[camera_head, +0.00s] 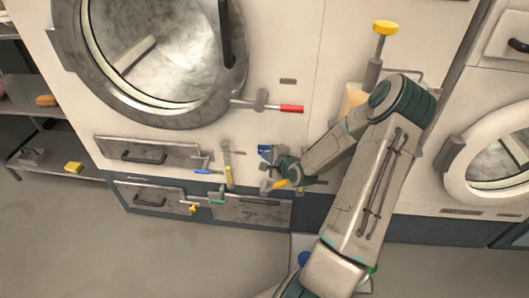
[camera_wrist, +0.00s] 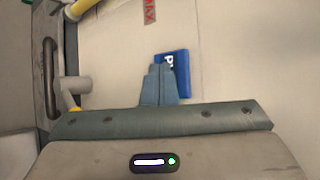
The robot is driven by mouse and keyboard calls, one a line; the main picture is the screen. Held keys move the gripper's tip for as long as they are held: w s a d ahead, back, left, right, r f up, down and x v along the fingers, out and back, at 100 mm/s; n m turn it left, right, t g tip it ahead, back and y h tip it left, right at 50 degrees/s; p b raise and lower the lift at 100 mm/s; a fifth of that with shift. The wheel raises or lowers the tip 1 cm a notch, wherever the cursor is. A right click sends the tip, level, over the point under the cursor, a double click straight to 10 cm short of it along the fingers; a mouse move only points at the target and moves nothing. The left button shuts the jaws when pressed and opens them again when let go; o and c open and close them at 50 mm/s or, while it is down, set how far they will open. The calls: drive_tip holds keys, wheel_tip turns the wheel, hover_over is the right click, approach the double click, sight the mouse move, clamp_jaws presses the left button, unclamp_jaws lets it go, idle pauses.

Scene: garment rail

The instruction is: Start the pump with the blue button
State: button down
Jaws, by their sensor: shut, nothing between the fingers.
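A blue plate (camera_wrist: 182,68) with white letters, partly covered so that only the start of a word like "PU" shows, is on the pale machine front in the wrist view. It also shows as a small blue patch (camera_head: 264,149) in the head view. My gripper (camera_wrist: 158,72) is shut and empty, its blue-grey fingers pointing at the panel and overlapping the plate's left part. In the head view my gripper (camera_head: 268,165) is low on the machine front, just below the plate. A separate button is not visible; the fingers may hide it. I cannot tell whether the fingertips touch anything.
A red-handled lever (camera_head: 290,108), a blue-handled valve (camera_head: 203,171), a yellow-topped upright gauge (camera_head: 228,170) and a green handle (camera_head: 217,202) stick out nearby. A yellow-orange handle (camera_head: 279,184) is close below my gripper. A yellow knob (camera_head: 385,28) is upper right. Floor at left is clear.

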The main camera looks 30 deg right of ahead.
drive_tip(key=shift+s+a, duration=0.15)
drive_tip(key=shift+s, duration=0.15)
drive_tip(key=s+a, duration=0.3)
drive_tip(key=s, duration=0.2)
drive_tip(key=shift+a+p, duration=0.2)
drive_tip(key=shift+p, duration=0.15)
idle(0.4)
